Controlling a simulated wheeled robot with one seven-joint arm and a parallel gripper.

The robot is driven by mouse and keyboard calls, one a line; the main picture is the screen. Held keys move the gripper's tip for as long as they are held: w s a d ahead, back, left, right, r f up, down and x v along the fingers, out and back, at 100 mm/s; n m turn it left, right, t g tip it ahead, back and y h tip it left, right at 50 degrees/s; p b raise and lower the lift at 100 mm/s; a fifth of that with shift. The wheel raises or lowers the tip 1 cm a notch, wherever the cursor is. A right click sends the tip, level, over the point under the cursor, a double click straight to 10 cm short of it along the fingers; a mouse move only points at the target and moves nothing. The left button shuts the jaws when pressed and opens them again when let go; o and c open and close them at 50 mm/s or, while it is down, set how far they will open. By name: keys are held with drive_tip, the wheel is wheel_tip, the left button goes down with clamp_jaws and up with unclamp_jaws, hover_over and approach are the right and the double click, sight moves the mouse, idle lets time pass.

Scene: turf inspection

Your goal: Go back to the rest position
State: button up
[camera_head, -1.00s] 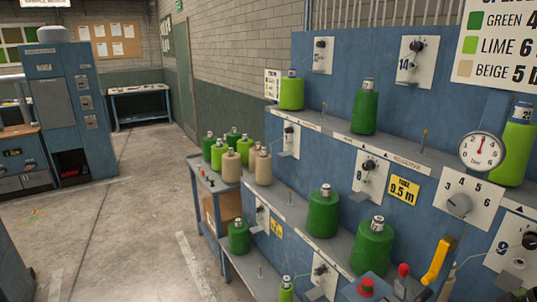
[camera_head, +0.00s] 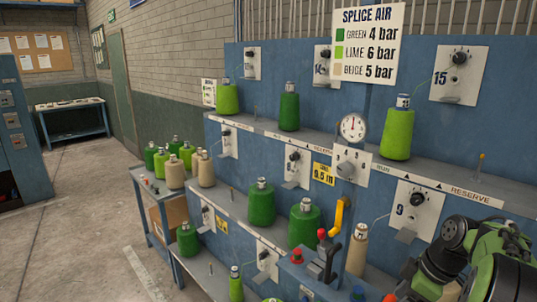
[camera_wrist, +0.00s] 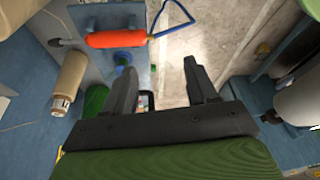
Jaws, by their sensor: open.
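My gripper (camera_wrist: 161,68) shows in the wrist view with two dark fingers spread apart and nothing between them. Beyond the fingers lie pale floor and the edge of a blue surface. A green part of my own arm fills the bottom of that view. In the head view my green and black arm (camera_head: 487,250) is folded at the lower right, in front of the blue rack (camera_head: 400,168). My fingertips cannot be made out there.
The rack's shelves hold green, lime and beige yarn cones, including a lime cone (camera_head: 397,134) and a dark green cone (camera_head: 304,226). A yellow lever (camera_head: 339,216) stands low on the rack. An orange cylinder (camera_wrist: 115,39) shows in the wrist view. Floor (camera_head: 75,230) at left is clear.

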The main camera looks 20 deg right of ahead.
drive_tip(key=a+r+m+h, duration=0.1)
drive_tip(key=a+r+m, duration=0.15)
drive_tip(key=a, duration=0.75)
drive_tip(key=a+r+m+h, duration=0.1)
drive_tip(key=a+r, duration=0.3)
drive_tip(key=a, duration=0.7)
drive_tip(key=s+a+f+m+t, duration=0.1)
drive_tip(key=s+a+m+t, duration=0.1)
drive_tip(key=s+a, duration=0.5)
drive_tip(key=shift+s+a+f+m+t, duration=0.2)
drive_tip(key=shift+s+a+m+t, duration=0.35)
drive_tip(key=shift+s, duration=0.7)
drive_tip(key=shift+d, duration=0.25)
